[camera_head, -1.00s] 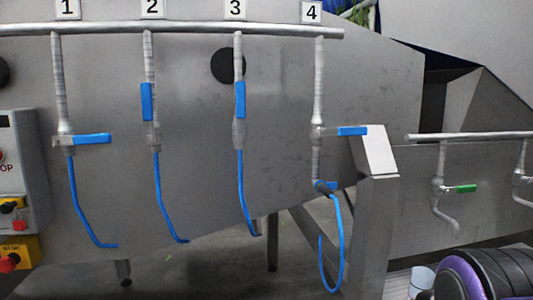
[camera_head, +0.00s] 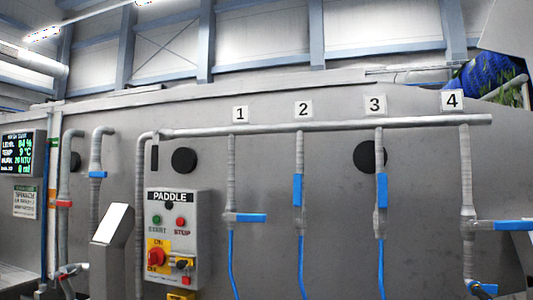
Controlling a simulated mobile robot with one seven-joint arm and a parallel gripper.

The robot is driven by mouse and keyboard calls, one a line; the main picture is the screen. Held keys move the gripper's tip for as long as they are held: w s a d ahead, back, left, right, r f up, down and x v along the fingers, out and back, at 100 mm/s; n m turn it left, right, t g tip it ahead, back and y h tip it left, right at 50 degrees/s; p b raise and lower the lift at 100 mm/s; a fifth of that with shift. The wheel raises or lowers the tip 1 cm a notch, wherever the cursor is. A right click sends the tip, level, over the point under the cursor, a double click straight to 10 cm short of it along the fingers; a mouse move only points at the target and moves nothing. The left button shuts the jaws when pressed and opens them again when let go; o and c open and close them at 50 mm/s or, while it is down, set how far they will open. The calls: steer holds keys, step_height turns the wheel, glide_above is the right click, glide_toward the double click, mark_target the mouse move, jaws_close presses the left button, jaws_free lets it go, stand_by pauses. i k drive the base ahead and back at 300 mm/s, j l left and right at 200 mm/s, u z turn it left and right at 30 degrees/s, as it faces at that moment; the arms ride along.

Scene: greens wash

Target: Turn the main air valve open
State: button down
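No valve in view carries a readable main air label, so I cannot tell which one it is. Under a long horizontal pipe (camera_head: 330,126) hang numbered drops with blue levers. Lever 1 (camera_head: 252,217) and lever 4 (camera_head: 514,225) lie horizontal, pointing right. Lever 2 (camera_head: 298,190) and lever 3 (camera_head: 382,190) stand vertical, along their pipes. At the left, one upright pipe has a small red handle (camera_head: 65,203) and another has a small blue handle (camera_head: 97,174). My gripper is not in view.
A PADDLE control box (camera_head: 172,210) with start and stop buttons and a red knob is on the steel wall. A screen (camera_head: 22,153) hangs at the far left. A slanted steel post (camera_head: 111,240) stands in front of the left pipes.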

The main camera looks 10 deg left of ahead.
mark_target(155, 148)
steer(key=u, duration=1.35)
